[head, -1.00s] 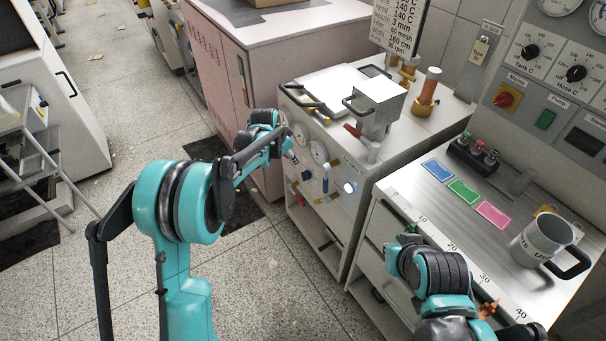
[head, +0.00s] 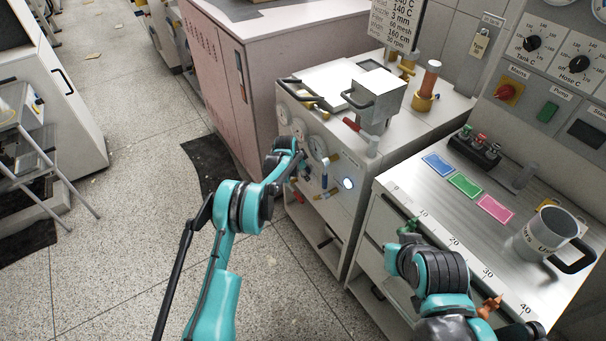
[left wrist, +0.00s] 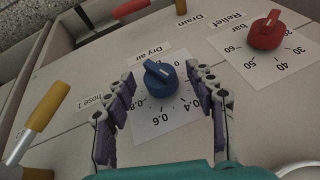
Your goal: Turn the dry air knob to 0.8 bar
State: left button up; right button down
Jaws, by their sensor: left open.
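The blue dry air knob (left wrist: 160,77) sits on a white dial card (left wrist: 165,118) marked up to 0.8, under a "Dry air" label. It carries a pale pointer mark; I cannot tell the exact reading. My left gripper (left wrist: 160,74) is open, with one finger on each side of the knob; no clear contact shows. In the head view my left arm reaches the front panel of the white cabinet (head: 345,215), and its wrist hides part of the panel. My right arm is at the lower right of the head view, but its gripper fingers do not show.
A red relief knob (left wrist: 266,32) on its own dial is at the right in the left wrist view. A yellow-handled lever (left wrist: 42,106) is at the left. In the head view a metal mug (head: 545,232) stands on the right counter.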

pick_arm(q)
jog(key=shift+w+f, duration=0.15)
jog(key=shift+f, duration=0.15)
jog(key=c, duration=1.1)
jog(key=shift+d, duration=0.1)
jog(key=shift+c, duration=0.2)
jog(key=shift+t, duration=0.3)
jog(key=shift+s+d+m+t+y, duration=0.1)
jog(key=shift+s+m+t+y, duration=0.1)
jog(key=shift+t+y, duration=0.35)
jog(key=shift+s+d+m+t+y, duration=0.1)
jog(key=shift+m+t+y, duration=0.2)
jog(key=shift+t, duration=0.35)
jog(key=shift+s+f+t+y, duration=0.1)
jog(key=shift+f+t+y, duration=0.1)
jog(key=shift+t+y, duration=0.9)
jog(key=shift+t+h, duration=0.25)
jog(key=shift+t, duration=0.05)
